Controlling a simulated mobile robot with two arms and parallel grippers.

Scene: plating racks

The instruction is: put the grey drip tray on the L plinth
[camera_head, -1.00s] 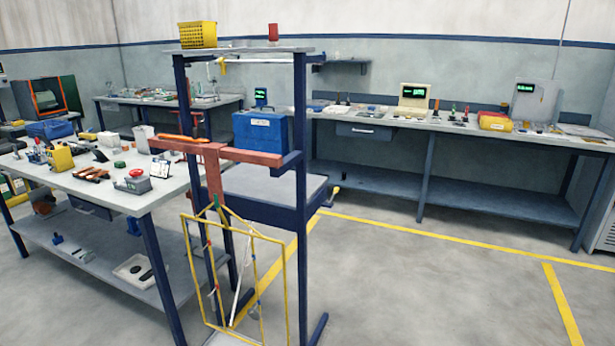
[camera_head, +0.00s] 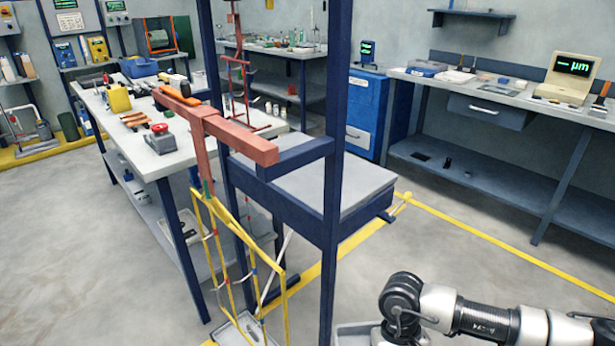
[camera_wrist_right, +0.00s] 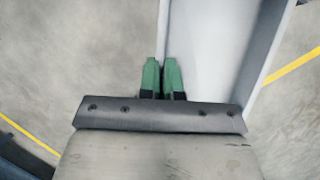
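A grey drip tray (camera_head: 353,333) shows partly at the bottom edge of the head view, beside my right arm. In the right wrist view the tray (camera_wrist_right: 210,50) is a long pale trough with raised walls. My right gripper (camera_wrist_right: 163,80) has its green fingertips close together, one on each side of the tray's left wall, shut on it. Its fingers are below the frame in the head view. My left gripper is not in view. No plinth marked L can be made out.
A blue post frame (camera_head: 337,150) with a red crossbar (camera_head: 235,135) stands ahead. A yellow rack (camera_head: 283,290) hangs from it, over a pale tray (camera_head: 228,335) low at the floor. A cluttered bench (camera_head: 170,165) is at left. Open floor lies at right (camera_head: 470,270).

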